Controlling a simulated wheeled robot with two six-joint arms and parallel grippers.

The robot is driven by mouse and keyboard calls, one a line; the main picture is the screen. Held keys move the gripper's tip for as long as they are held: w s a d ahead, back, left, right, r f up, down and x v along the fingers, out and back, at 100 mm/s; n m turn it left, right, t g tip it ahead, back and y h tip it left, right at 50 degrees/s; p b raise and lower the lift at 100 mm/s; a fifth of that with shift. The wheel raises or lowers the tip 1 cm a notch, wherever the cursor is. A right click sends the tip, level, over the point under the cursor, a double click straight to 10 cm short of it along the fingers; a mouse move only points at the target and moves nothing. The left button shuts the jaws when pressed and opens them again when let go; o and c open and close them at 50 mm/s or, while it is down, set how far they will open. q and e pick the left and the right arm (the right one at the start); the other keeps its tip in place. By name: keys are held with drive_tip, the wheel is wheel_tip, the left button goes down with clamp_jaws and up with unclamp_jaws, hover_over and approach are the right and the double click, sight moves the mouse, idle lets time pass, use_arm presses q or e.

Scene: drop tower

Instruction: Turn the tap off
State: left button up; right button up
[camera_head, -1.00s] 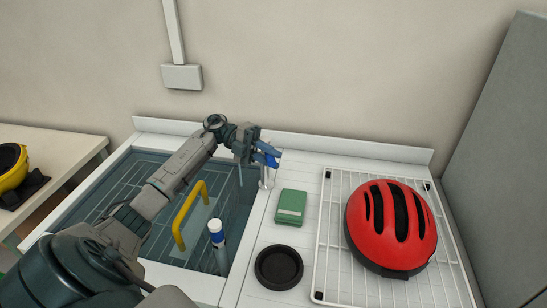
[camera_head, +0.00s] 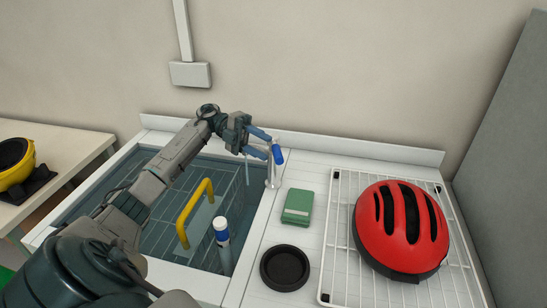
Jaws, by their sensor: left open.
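The tap (camera_head: 270,172) stands on the white counter at the right edge of the sink, with a blue lever (camera_head: 278,154) on top that is tilted. A thin pale stream (camera_head: 247,172) seems to fall from its spout, which my gripper partly hides. My left gripper (camera_head: 264,144) is open, just left of the lever, with its two blue fingers pointing toward it. A small gap seems to show between fingers and lever; I cannot tell if they touch. My right gripper is not in view.
The sink (camera_head: 75,205) holds a wire basket, a yellow handle (camera_head: 194,212) and an upright blue-and-white cylinder (camera_head: 221,231). A green box (camera_head: 298,206), a black round dish (camera_head: 285,267) and a red helmet (camera_head: 401,227) on a white rack (camera_head: 337,245) lie to the right.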

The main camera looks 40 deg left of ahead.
use_arm(q)
drive_tip(key=a, duration=0.1)
drive_tip(key=a+b, duration=0.1)
drive_tip(key=a, duration=0.3)
drive_tip(key=shift+s+r, duration=0.15)
drive_tip(key=shift+r, duration=0.1)
